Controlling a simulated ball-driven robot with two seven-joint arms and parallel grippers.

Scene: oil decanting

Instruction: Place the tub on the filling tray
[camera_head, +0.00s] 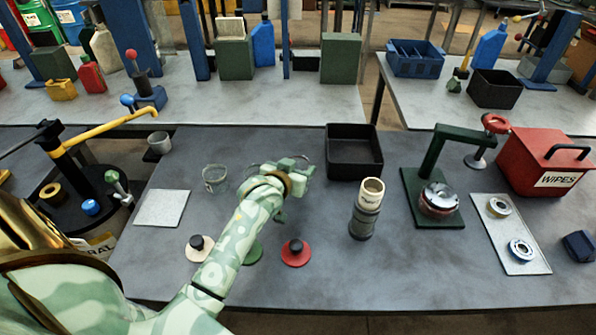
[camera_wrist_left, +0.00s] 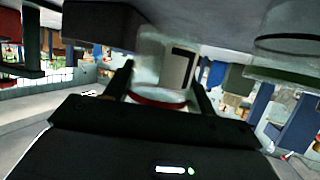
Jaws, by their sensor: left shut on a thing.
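My left gripper (camera_head: 290,172) reaches over the middle of the grey bench. In the wrist view it is shut on a clear tub (camera_wrist_left: 150,50), held between the two dark fingers. In the head view the gripper and forearm largely hide this tub. Another clear tub (camera_head: 215,178) stands on the bench to the left of the gripper. A flat pale square plate (camera_head: 162,208) lies at the bench's left side and may be the filling tray; nothing stands on it. I cannot tell whether the held tub touches the bench. My right gripper is not in view.
A black open bin (camera_head: 353,152) stands right of the gripper, with a dark cylinder (camera_head: 364,222) in front. Knobbed discs, including a red one (camera_head: 295,252), lie near the front. A yellow-handled pump (camera_head: 100,132) is left. A green press (camera_head: 440,190) and red wipes box (camera_head: 545,162) stand right.

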